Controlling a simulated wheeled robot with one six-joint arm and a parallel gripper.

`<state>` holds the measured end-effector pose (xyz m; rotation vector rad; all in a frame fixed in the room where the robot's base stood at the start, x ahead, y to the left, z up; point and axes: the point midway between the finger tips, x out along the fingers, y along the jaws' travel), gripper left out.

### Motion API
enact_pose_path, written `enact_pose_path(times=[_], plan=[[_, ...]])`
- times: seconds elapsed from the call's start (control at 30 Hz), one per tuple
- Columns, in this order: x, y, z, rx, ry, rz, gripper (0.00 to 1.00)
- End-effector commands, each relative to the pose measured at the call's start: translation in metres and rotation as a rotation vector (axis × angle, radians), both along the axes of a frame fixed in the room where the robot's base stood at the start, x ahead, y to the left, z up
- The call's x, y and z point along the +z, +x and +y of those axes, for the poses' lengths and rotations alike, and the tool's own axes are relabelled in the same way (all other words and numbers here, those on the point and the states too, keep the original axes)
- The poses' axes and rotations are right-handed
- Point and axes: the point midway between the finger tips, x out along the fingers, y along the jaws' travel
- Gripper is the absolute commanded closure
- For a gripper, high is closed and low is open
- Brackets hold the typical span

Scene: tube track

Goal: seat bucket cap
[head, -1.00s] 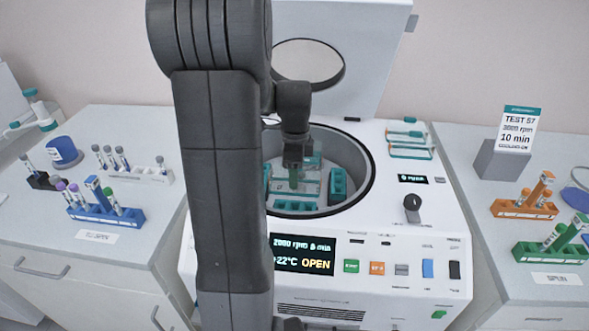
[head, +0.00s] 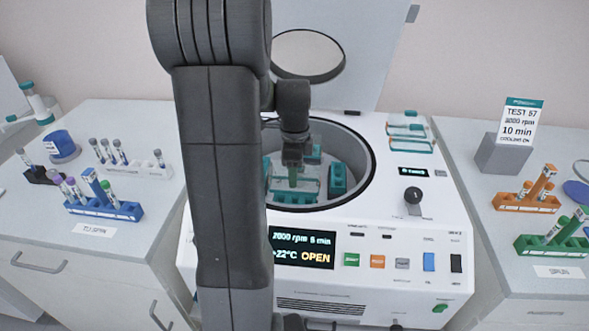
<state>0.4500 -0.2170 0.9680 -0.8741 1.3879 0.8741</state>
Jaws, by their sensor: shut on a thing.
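My gripper (head: 293,163) points down inside the open centrifuge bowl (head: 358,160). It is shut on the green grip of a clear bucket cap (head: 305,188) with teal edging. The cap is low in the bowl, at or just over the front teal bucket (head: 292,198). I cannot tell whether it rests fully on the rim. Another teal bucket (head: 338,180) stands at the right of the rotor. Part of the rotor's left side is hidden behind my arm.
More clear caps (head: 410,144) lie on the centrifuge top, back right. The raised lid (head: 360,50) stands behind the bowl. The display (head: 302,248) reads OPEN. Tube racks stand on the left bench (head: 150,240) and right bench (head: 510,280), beside a sign (head: 519,120).

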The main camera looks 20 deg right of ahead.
Motion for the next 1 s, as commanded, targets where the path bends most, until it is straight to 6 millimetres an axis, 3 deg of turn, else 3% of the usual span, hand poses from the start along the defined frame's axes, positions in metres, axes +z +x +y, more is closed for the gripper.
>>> enact_pose_path(times=[1.0], plan=[[-0.014,0.0,0.0,0.0,0.0,0.0,0.7]])
